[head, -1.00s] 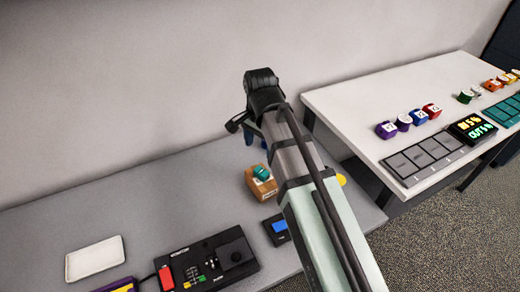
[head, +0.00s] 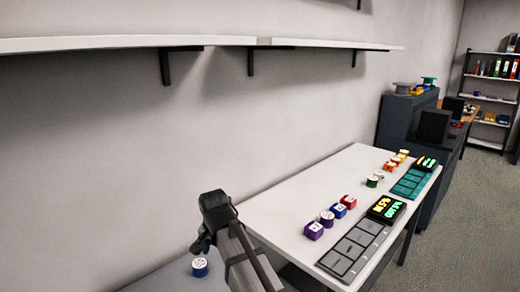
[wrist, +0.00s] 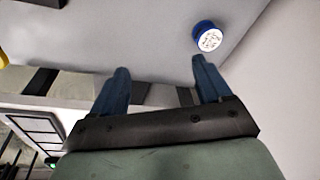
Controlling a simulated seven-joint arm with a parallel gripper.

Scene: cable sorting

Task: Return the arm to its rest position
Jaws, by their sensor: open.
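My arm reaches up from the bottom of the head view, over the near end of the tables. My gripper shows in the wrist view (wrist: 158,80), with two blue fingers spread apart and nothing between them. A blue spool with a white top (head: 200,267) stands on the grey table (head: 165,284), left of my arm. It also shows in the wrist view (wrist: 206,37), beyond the right finger and apart from it.
A white table (head: 290,205) carries purple, blue and red spools (head: 328,217), a grey tray (head: 355,248), a teal tray (head: 411,183) and lit displays (head: 386,209). Shelves (head: 120,43) hang on the wall above. A dark cabinet (head: 398,120) stands at the far end.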

